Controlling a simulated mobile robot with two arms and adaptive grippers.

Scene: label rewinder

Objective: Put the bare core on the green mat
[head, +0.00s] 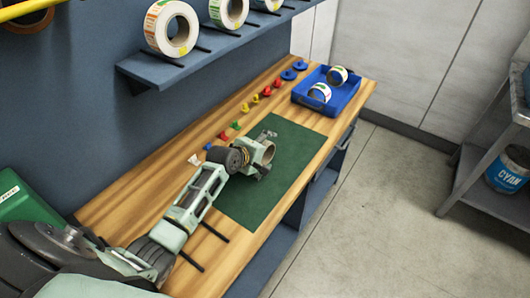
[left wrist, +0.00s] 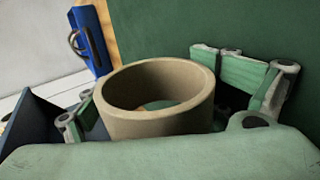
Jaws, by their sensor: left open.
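The bare core (left wrist: 155,122), a plain tan ring, sits between the two fingers of my left gripper (left wrist: 175,100) in the left wrist view. The fingers are open, one on each side of it. In the head view the core (head: 268,153) shows partly behind my left gripper (head: 259,156), over the green mat (head: 289,150). The mat (left wrist: 170,25) also fills the background of the left wrist view. Whether the core's underside touches the mat is hidden. My right gripper is not in view.
The mat lies on a wooden bench (head: 130,188). A blue tray (head: 328,105) with two label rolls stands at the far end. Several small coloured pieces line the back. A shelf (head: 160,77) with label rolls hangs above. The mat's front part is clear.

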